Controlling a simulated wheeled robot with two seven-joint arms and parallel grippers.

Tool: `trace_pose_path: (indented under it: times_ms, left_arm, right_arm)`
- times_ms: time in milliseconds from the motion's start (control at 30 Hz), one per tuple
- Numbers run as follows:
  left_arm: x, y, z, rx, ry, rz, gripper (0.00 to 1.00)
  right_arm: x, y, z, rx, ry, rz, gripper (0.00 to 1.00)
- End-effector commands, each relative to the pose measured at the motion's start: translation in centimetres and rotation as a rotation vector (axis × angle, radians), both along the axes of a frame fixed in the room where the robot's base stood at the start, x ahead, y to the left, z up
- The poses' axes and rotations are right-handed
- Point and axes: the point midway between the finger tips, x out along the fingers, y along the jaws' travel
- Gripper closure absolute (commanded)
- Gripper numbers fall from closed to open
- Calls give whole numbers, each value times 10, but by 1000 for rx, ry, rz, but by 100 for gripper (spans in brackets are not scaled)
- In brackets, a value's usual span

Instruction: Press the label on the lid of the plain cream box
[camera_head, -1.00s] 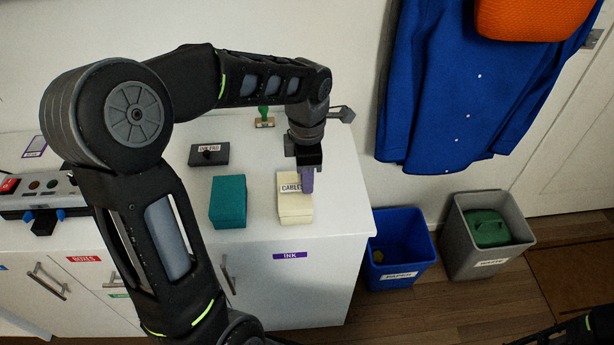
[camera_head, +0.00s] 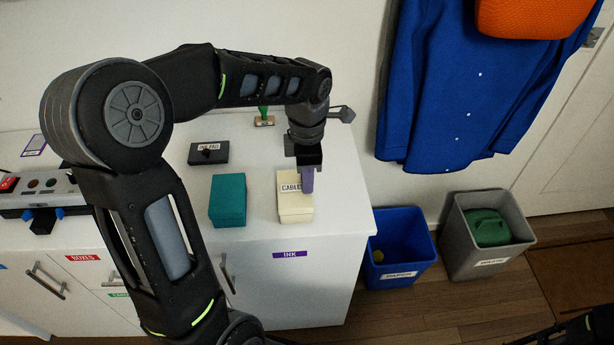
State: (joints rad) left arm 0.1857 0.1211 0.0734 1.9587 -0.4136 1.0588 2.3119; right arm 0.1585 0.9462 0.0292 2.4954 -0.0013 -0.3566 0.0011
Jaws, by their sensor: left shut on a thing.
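The plain cream box (camera_head: 295,210) stands on the white cabinet top, right of the teal box. A white label (camera_head: 290,188) reading "CABLES" lies on its lid, its right end hidden behind what I hold. My left gripper (camera_head: 308,167) points down over the right side of the lid. It is shut on a small purple piece (camera_head: 307,182), which hangs at the label's right end. I cannot tell whether the piece touches the lid. My right gripper is out of view; only a bit of dark arm shows at the bottom right corner.
A teal box (camera_head: 228,202) stands left of the cream box. A dark ink pad (camera_head: 208,153) and a green-handled stamp (camera_head: 264,118) lie behind. A button panel (camera_head: 40,190) is at far left. Blue (camera_head: 402,240) and grey (camera_head: 480,262) bins stand on the floor at right.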

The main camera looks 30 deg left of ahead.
Motion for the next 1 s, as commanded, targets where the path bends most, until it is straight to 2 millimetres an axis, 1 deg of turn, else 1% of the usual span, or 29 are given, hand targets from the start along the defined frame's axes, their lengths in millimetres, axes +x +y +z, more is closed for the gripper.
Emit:
trace_pose_path:
  times_ms: [367, 400, 667, 1000]
  left_arm:
    - [-1, 0, -1, -1, 3, 0, 100]
    - [-1, 0, -1, -1, 3, 0, 78]
    - [-1, 0, -1, 0, 2, 0, 57]
    - [0, 0, 2, -1, 1, 0, 56]
  right_arm:
    - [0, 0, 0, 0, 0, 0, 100]
    - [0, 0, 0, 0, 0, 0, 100]
    - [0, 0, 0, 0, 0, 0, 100]
    - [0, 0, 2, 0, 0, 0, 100]
